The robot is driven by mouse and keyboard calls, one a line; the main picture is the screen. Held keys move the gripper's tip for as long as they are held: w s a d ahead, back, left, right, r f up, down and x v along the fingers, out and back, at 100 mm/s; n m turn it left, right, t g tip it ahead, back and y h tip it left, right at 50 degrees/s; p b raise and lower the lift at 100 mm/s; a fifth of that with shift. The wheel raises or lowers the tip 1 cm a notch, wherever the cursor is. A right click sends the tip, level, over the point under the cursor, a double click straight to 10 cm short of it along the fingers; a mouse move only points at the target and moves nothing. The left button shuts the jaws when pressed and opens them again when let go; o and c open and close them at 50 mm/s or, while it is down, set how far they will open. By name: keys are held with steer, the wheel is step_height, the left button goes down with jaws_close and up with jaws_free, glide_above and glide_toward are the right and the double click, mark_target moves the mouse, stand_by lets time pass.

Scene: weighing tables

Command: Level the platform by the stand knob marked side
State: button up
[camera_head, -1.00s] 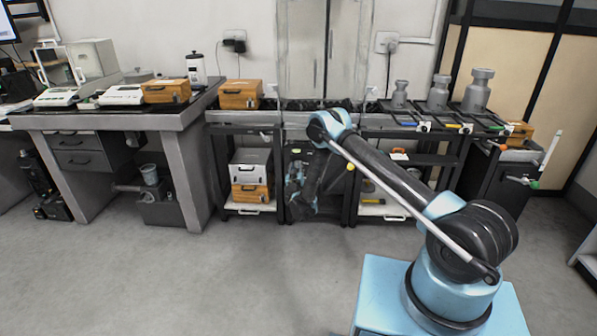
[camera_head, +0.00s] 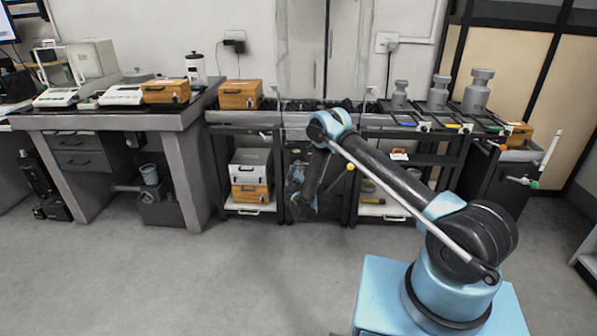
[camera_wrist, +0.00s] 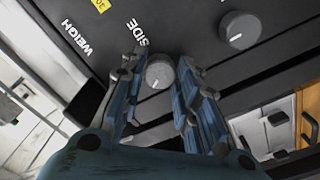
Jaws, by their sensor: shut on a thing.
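In the wrist view a grey round knob (camera_wrist: 159,73) sits on a black panel under the white word SIDE. A light pointer line shows on its face. My gripper (camera_wrist: 158,72) has its two blue-grey fingers on either side of this knob and is shut on it. The platform's tilt cannot be made out in these frames.
In the head view several grey weights (camera_head: 438,93) stand at right; the front floor is clear.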

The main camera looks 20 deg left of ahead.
steer(key=shift+n, duration=0.5)
steer(key=o, duration=1.1)
steer(key=shift+c, duration=0.2)
